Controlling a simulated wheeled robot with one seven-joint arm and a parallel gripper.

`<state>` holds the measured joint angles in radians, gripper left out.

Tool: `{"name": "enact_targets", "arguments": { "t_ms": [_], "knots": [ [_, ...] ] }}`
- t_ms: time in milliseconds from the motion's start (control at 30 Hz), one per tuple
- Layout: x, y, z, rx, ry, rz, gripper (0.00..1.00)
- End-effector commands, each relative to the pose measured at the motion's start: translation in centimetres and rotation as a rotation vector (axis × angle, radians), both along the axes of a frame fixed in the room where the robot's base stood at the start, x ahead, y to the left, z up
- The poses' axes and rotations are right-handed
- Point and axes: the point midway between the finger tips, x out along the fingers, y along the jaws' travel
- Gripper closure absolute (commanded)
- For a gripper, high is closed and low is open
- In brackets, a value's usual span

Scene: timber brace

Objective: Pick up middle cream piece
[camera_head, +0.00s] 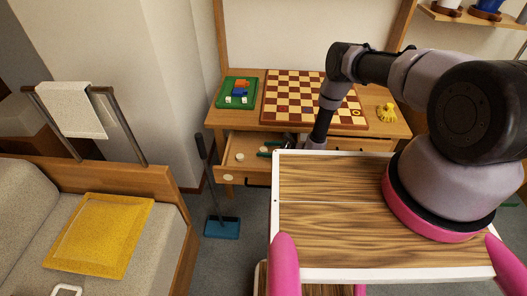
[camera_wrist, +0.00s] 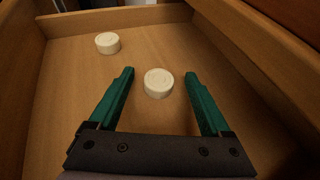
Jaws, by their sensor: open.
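A round cream piece (camera_wrist: 158,83) lies on the floor of the open drawer (camera_wrist: 60,110). In the wrist view it appears between the two green fingertips, with a gap on each side. A second round cream piece (camera_wrist: 108,43) lies farther off to the upper left, outside the fingers; in the head view a cream piece (camera_head: 240,156) shows in the drawer, left of my gripper. My gripper (camera_wrist: 158,75) is open and holds nothing. In the head view its green fingers (camera_head: 264,152) reach into the drawer, partly hidden by my arm. I cannot tell their exact height above the piece.
Wooden drawer walls (camera_wrist: 250,70) rise close on the right. The table above the drawer bears a chessboard (camera_head: 290,95), a green tray (camera_head: 250,85) with small items, and a yellow figure (camera_head: 386,112). A blue dustpan (camera_head: 222,228) stands below.

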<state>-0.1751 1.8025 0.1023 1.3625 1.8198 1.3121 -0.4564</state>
Motion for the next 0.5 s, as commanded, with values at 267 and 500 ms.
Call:
{"name": "enact_targets", "arguments": {
  "t_ms": [267, 500],
  "knots": [
    [-0.29, -0.06, -0.21, -0.002, 0.004, 0.002, 1.00],
    [-0.33, -0.09, -0.24, -0.003, 0.005, 0.002, 1.00]
  ]
}}
